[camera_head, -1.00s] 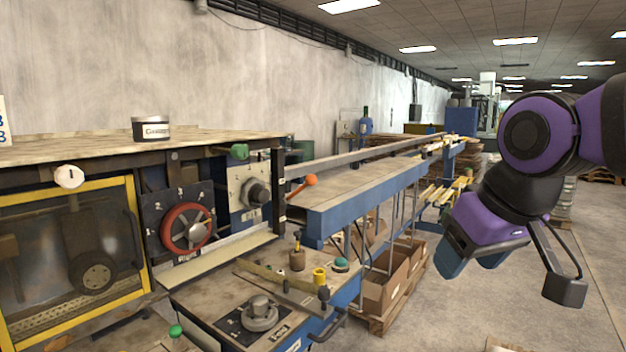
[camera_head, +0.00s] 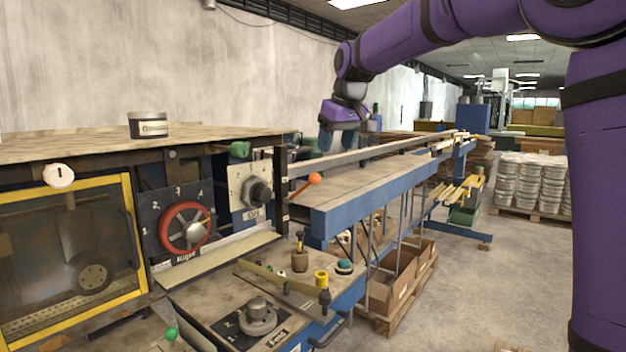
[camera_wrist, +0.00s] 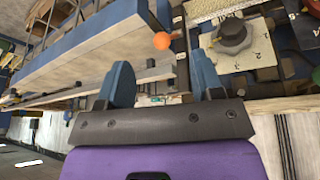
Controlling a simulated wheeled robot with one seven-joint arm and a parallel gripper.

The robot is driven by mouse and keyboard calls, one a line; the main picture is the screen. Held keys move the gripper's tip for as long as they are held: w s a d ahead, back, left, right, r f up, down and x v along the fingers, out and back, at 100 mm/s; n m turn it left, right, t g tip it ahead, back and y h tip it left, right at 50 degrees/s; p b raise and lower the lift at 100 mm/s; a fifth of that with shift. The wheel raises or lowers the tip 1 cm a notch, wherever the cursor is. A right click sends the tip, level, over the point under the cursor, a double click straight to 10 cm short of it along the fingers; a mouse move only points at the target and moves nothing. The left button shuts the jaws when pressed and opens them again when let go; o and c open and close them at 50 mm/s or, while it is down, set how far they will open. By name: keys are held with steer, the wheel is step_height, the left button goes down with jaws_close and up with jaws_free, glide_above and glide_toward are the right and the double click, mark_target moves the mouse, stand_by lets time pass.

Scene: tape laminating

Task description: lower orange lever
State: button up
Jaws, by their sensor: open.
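The orange lever (camera_head: 314,179) has a round orange ball on a short rod and sticks out beside the dark post of the machine, sloping up to the right. My gripper (camera_head: 338,143) is above and a little right of the ball in the head view, apart from it. In the wrist view the orange ball (camera_wrist: 161,41) lies ahead of the gap between the two blue fingers of my gripper (camera_wrist: 166,82). The fingers are spread and nothing is between them. The lever's rod is hard to make out in the wrist view.
A blue-edged conveyor table (camera_head: 375,190) runs right of the lever. A dark knob on a pale plate (camera_head: 258,193) and a red handwheel (camera_head: 186,228) are to its left. Open floor lies to the right.

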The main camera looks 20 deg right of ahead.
glide_toward(315, 179)
steer(key=w, duration=0.1)
steer(key=shift+n, duration=0.3)
steer(key=x, duration=1)
steer(key=shift+w+d+f, duration=0.15)
steer(key=shift+w, duration=0.2)
jaws_close()
